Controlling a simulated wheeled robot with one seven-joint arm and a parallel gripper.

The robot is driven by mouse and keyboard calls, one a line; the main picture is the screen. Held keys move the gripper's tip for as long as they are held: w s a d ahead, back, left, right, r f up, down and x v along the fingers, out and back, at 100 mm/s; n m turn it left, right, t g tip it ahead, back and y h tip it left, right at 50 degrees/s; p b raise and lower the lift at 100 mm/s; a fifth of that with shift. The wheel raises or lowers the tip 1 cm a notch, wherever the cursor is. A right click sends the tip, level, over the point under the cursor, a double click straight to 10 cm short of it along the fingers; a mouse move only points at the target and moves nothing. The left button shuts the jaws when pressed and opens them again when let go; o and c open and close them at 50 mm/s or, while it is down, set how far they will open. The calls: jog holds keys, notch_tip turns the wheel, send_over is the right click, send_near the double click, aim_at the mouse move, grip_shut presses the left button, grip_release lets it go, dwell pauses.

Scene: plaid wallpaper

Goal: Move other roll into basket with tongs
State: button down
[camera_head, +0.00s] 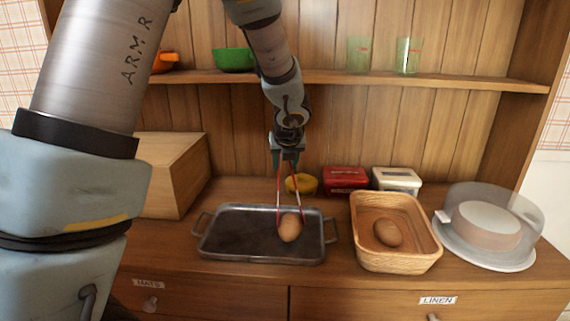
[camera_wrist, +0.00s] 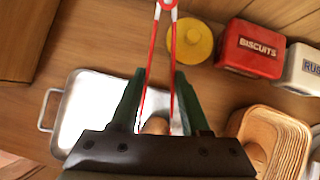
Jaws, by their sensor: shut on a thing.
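My gripper (camera_head: 289,157) is shut on the red tongs (camera_head: 279,190) and points down over the tray's right part. The tongs also show between my dark green fingers in the wrist view (camera_wrist: 151,62). A brown roll (camera_head: 290,229) is between the tong tips at the right side of the dark metal tray (camera_head: 235,245). I cannot tell whether the tips press on it or whether it touches the tray. In the wrist view the roll (camera_wrist: 156,125) is partly hidden by my gripper. Another roll (camera_head: 388,232) lies in the wicker basket (camera_head: 398,262), right of the tray.
Behind stand a yellow pot (camera_head: 302,184), a red biscuit tin (camera_head: 345,180) and a white tin (camera_head: 397,180). A domed cake plate (camera_head: 487,225) is right of the basket. A wooden box (camera_head: 165,175) is at left. A shelf (camera_head: 330,77) with cups and bowls runs above.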

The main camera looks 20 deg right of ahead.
notch_tip(320, 180, up, 12)
jog(key=p, duration=1.1)
jog(key=shift+f, duration=0.2)
